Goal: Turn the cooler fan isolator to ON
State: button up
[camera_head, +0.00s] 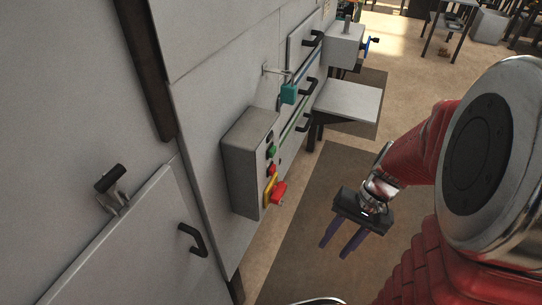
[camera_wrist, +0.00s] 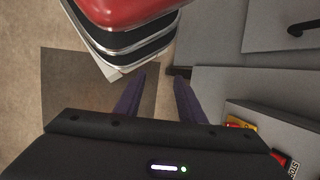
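The likely isolator is a red rotary handle on a yellow plate (camera_head: 277,192), low on the side of a grey control box (camera_head: 246,163) on the machine wall. The red and yellow part also shows at the right of the wrist view (camera_wrist: 240,122), partly hidden by my gripper body. No ON or OFF marking is readable, so I cannot tell its setting. My gripper (camera_head: 334,250) is open and empty, its two dark purple fingers apart and pointing down over the floor mat. It hangs to the right of the handle, touching nothing. The fingers also show in the wrist view (camera_wrist: 160,78).
Green and red buttons (camera_head: 271,152) sit above the handle on the box. A grey shelf (camera_head: 347,101) juts out beyond. The space over the dark mat (camera_head: 330,190) is free.

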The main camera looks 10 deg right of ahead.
aim_at(278, 192)
notch_tip(278, 192, down, 7)
jog(key=w+a+m+t+y, duration=0.1)
jog(key=w+m+t+y, duration=0.2)
jog(key=y, duration=0.6)
jog(key=w+d+r+n+t+y, duration=0.1)
jog(key=w+d+r+n+t, duration=0.1)
jog(key=w+t, duration=0.5)
jog(key=shift+d+r+n+t, duration=0.4)
jog(key=shift+d+r+t, duration=0.4)
jog(key=shift+t, duration=0.1)
jog(key=shift+a, duration=0.1)
jog(key=x, duration=1.3)
jog(key=shift+a, duration=0.35)
jog(key=shift+w, duration=0.1)
jog(key=shift+c, duration=0.5)
